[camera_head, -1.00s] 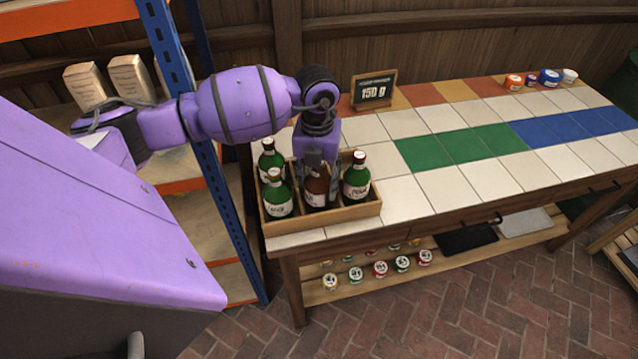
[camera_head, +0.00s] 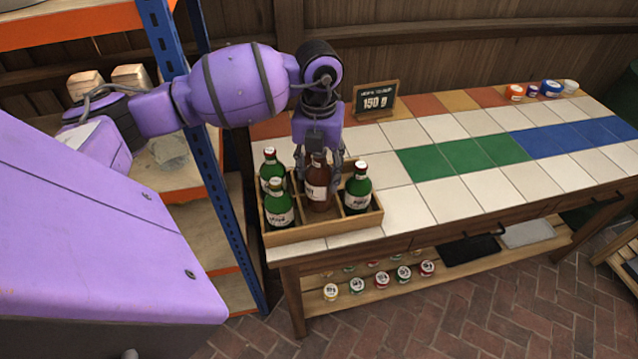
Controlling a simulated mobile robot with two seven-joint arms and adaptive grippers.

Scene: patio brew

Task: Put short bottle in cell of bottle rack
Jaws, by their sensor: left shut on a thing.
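The wooden bottle rack (camera_head: 330,227) stands on the left end of the tiled table. Green bottles stand upright in it: one at the back left (camera_head: 271,168), one at the front left (camera_head: 279,204) and one on the right (camera_head: 357,188). A brown bottle (camera_head: 318,188) with a pale label is upright in the middle of the rack. My left gripper (camera_head: 319,168) points down from above and is shut on the brown bottle near its upper part. The bottle's base is partly hidden by the rack, so I cannot tell whether it touches the floor of a cell. My right gripper is out of view.
A small sign reading 150 g (camera_head: 376,98) stands behind the rack. Small tubs (camera_head: 550,88) stand at the table's far right. The tiled top (camera_head: 430,200) right of the rack is clear. A blue-posted shelf (camera_head: 205,170) stands close on the left. Several jars (camera_head: 380,285) sit below the table.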

